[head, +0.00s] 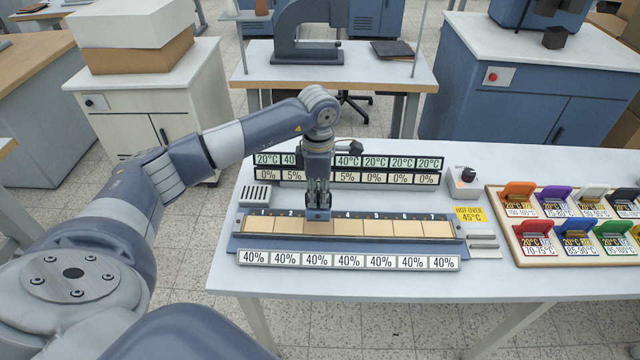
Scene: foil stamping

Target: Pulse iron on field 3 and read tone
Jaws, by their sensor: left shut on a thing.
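My left gripper (318,198) is shut on the iron, a small dark blue block (318,214), upright at field 3 (320,228) of the tan strip. The iron covers the number there; whether it touches the field I cannot tell. The upper display row (348,161) reads 20°C, 40 (partly hidden), a hidden one, 40°C, then 20°C to the right end. The row below (346,178) reads 0%, 5%, a hidden one, 5%, then 0%. My arm hides field 3's readouts. The front row (348,261) reads 40% throughout. My right gripper is out of view.
A yellow label (470,214) reads "HOT OVER 45°C". A grey box with a dark knob (463,181) stands behind it. A wooden tray (492,222) with several coloured foil holders stands at the right. The white table (400,290) is clear in front.

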